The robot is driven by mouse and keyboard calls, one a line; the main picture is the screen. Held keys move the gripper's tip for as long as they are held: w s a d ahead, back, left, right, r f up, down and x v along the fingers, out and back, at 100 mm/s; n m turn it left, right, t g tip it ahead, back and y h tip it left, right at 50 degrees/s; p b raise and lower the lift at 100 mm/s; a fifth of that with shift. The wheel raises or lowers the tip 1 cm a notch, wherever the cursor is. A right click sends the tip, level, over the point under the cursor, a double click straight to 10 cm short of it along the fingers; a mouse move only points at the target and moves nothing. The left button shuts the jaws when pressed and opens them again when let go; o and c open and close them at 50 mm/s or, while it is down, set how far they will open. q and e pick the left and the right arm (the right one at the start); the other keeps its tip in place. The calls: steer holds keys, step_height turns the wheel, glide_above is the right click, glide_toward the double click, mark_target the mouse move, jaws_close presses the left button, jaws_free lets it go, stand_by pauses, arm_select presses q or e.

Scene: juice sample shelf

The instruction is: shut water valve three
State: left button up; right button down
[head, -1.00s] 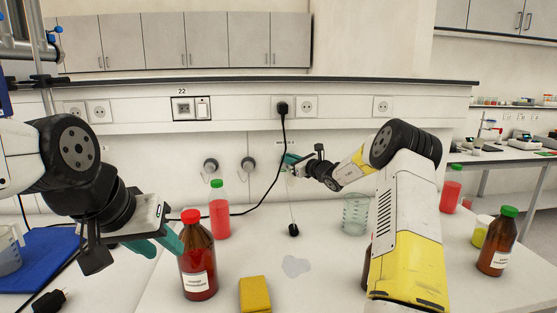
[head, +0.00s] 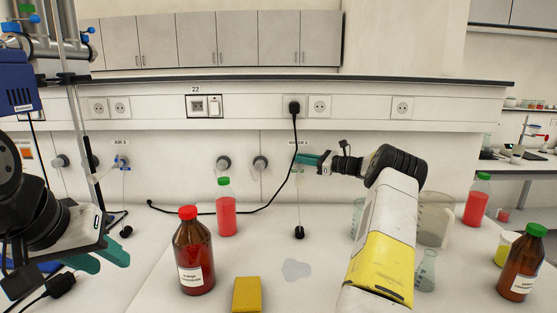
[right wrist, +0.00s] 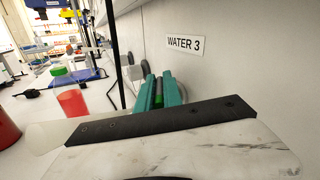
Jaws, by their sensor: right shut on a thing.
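A WATER 3 label (right wrist: 185,43) is on the wall in the right wrist view. Below it, my right gripper (right wrist: 163,88) has its teal fingers shut on a green part of the water valve (right wrist: 158,98), which they mostly hide. In the head view my right gripper (head: 312,159) is at the wall below the small label, and the handle's angle cannot be made out. A thin pale vertical line runs down below it to a black piece (head: 299,232) on the bench. My left gripper (head: 108,262) is empty at the lower left, its teal fingers apart.
A red-capped brown bottle (head: 194,255), a green-capped red bottle (head: 226,212) and a yellow sponge (head: 246,294) stand on the bench. A puddle (head: 296,270) lies mid-bench. A black cable (head: 265,206) hangs close left of my right gripper. Glass beakers (head: 434,218) stand behind my right arm.

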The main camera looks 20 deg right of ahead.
steer(key=shift+d+n+g+y, duration=0.1)
steer(key=shift+n+g+y, duration=0.5)
steer(key=shift+g+y, duration=0.1)
steer(key=c, duration=1.5)
jaws_free()
steer(key=v, duration=0.7)
steer(key=shift+s+d, duration=0.25)
steer(key=shift+d, duration=0.05)
